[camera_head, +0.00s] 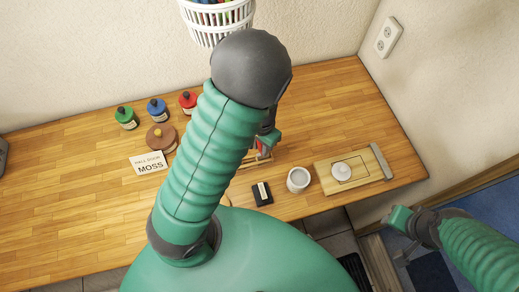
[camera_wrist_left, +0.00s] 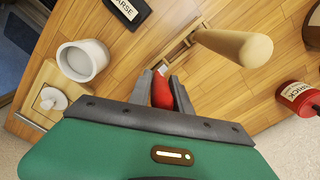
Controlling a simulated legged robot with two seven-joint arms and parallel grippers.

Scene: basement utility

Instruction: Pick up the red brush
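The red brush (camera_wrist_left: 162,92) shows in the left wrist view as a red, tapering piece between my left fingers; the rest is hidden by the gripper. In the head view only a bit of red (camera_head: 261,147) shows beside the gripper. My left gripper (camera_wrist_left: 162,80) is closed in on it, with a finger against each side. In the head view this gripper (camera_head: 266,142) is at the small wooden rack (camera_head: 256,160), mostly behind my arm. I cannot tell whether the brush is clear of the rack. My right gripper (camera_head: 397,222) is off the bench's front right; its fingers are unclear.
A thick pale wooden handle (camera_wrist_left: 235,45) stands by the rack. A white cup (camera_head: 298,179), a black block (camera_head: 262,193) and a board with a white knob (camera_head: 341,169) are to the right. Green, blue and red bottles (camera_head: 188,101) and a MOSS card (camera_head: 149,163) are left.

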